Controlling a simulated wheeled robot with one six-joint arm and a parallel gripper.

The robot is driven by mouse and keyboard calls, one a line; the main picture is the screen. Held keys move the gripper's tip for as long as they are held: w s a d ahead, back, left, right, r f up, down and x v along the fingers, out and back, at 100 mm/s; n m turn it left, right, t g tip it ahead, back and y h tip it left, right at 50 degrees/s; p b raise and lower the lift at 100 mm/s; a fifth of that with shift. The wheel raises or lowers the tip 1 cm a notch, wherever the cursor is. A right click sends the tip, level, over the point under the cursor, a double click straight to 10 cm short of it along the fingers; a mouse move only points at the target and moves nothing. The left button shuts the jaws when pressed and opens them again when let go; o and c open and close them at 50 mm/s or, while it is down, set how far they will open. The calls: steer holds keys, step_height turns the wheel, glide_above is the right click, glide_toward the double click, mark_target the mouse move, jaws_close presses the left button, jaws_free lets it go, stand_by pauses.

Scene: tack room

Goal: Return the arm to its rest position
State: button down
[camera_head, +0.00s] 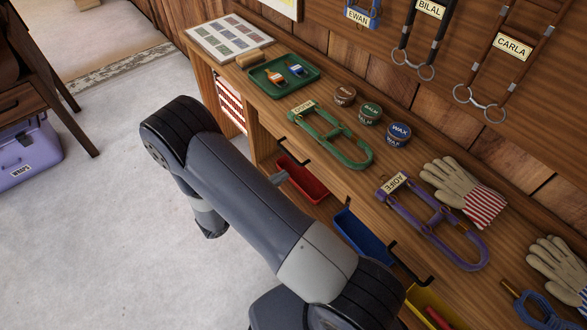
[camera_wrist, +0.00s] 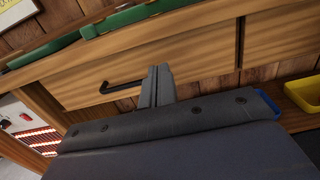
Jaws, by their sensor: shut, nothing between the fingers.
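My gripper (camera_wrist: 160,86) is shut and empty in the wrist view, its two fingers together in front of the wooden bench's drawer front (camera_wrist: 190,62). In the head view my arm (camera_head: 245,210) is bent across the middle, over the floor beside the bench (camera_head: 225,73). It hides most of the gripper there; only a grey tip (camera_head: 278,178) shows past the arm, near the red bin (camera_head: 305,182). The fingers appear apart from the drawer, but the exact gap cannot be told.
A black drawer handle (camera_wrist: 122,87) is close by the fingers. A blue bin (camera_head: 362,238) and a yellow bin (camera_head: 430,305) sit below the bench top. A green tray (camera_head: 284,87), halters, tins and gloves lie on top. Open pale floor (camera_head: 95,220) lies left.

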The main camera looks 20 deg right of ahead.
mark_target(307, 161)
steer(key=shift+v, duration=1.85)
steer(key=shift+d, duration=0.1)
steer(key=p+x, duration=0.1)
steer(key=x, duration=1.2)
steer(key=shift+d, duration=0.2)
steer(key=shift+f, duration=0.1)
